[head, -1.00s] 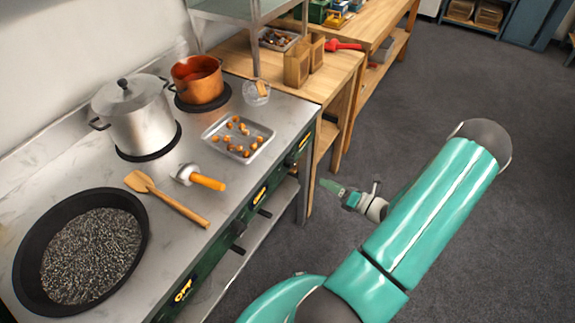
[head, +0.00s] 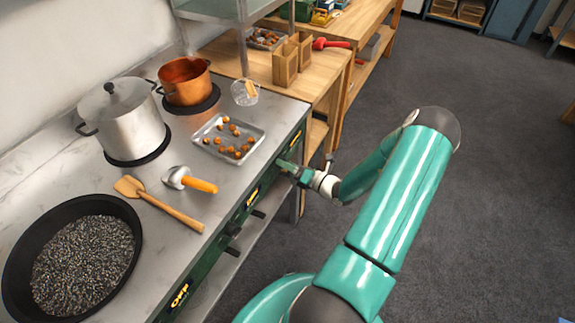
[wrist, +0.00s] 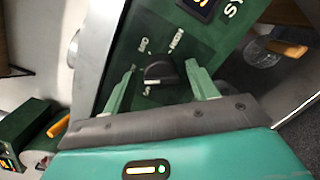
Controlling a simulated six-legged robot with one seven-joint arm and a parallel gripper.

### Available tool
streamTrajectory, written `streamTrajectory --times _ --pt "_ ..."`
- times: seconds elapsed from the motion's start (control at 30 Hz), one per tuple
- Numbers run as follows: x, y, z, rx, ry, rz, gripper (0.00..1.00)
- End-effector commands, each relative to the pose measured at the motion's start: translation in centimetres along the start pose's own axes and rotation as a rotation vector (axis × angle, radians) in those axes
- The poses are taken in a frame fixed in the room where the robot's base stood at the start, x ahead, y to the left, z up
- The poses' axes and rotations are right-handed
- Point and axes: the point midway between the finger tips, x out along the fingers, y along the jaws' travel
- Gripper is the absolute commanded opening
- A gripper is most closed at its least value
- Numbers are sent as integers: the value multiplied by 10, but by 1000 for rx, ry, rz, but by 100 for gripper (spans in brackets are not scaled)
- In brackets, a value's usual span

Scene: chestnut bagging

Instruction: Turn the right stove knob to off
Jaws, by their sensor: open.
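The right stove knob (wrist: 158,72) is a dark round knob on the green front panel (wrist: 215,28) in the wrist view. A short pale mark shows near its lower edge, and small white lettering surrounds it, too small to read surely. My gripper (wrist: 160,67) is open, with one green finger on each side of the knob. I cannot tell whether either finger touches it. In the head view my gripper (head: 285,168) is at the right part of the stove front and hides this knob.
The steel stove top (head: 215,210) holds a black pan (head: 128,218), a silver pot (head: 125,120), an orange pot (head: 185,82), a chestnut tray (head: 208,148), an orange-handled tool (head: 198,185) and a wooden spatula (head: 165,207). A wooden table (head: 250,68) stands beyond. Grey floor on the right is clear.

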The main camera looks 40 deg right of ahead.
Motion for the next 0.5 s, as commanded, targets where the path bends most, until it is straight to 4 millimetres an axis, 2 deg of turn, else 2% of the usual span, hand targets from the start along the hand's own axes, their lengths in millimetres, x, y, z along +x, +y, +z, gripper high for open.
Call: streamTrajectory --times 0.3,0.5 --pt "3 0 0 0 -1 -2 57" --pt "3 0 0 0 -1 -1 17"
